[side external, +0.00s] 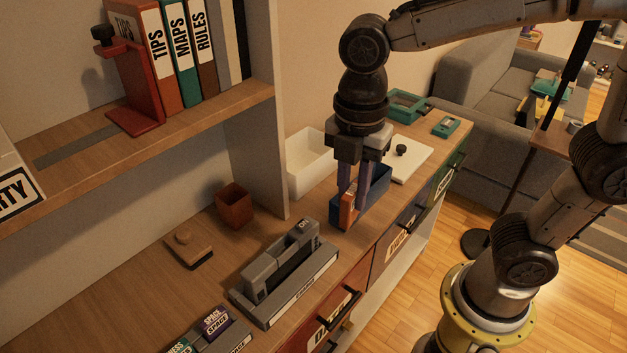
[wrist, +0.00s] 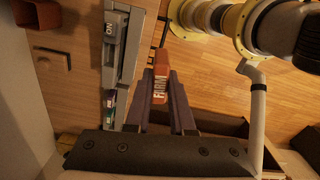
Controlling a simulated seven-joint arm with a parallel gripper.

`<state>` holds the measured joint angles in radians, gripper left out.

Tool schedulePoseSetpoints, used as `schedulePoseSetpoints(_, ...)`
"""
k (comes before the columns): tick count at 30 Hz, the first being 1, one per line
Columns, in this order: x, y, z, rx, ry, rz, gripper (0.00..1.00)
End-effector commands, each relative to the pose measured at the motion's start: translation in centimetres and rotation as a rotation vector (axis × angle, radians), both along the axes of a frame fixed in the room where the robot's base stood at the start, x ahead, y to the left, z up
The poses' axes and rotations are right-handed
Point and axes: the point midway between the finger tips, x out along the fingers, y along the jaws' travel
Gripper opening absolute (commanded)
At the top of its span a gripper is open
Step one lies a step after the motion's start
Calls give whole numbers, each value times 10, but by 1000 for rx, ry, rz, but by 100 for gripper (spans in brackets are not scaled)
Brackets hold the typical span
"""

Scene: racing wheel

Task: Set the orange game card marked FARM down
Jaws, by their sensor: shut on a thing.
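The orange game card marked FARM (side external: 347,212) is held upright between the fingers of my gripper (side external: 354,198), low over the counter. In the wrist view the card (wrist: 161,86) shows its FARM label between the two purple-grey fingers of my gripper (wrist: 161,98). My gripper is shut on it. In the side view the card overlaps the near left end of a blue open box (side external: 376,207). I cannot tell whether its lower edge touches the box or the counter.
A grey slotted device (side external: 290,275) lies left of the card. A white bin (side external: 308,165) stands behind, and a white lidded piece (side external: 412,160) to the right. A brown cup (side external: 234,206) and wooden block (side external: 188,249) are further left. Bare counter (side external: 130,295) lies at front left.

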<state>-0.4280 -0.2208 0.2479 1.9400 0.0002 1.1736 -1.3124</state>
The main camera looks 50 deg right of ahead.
Motion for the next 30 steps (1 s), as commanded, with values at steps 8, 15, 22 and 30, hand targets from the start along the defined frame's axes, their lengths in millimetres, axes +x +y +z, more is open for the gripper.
schedulePoseSetpoints(8,97,-35,-6,-2,5,99,0)
schedulePoseSetpoints(15,165,-120,-39,-1,5,17,0)
schedulePoseSetpoints(22,179,-185,-70,0,3,-123,0)
schedulePoseSetpoints(30,189,-208,-86,0,2,-171,0)
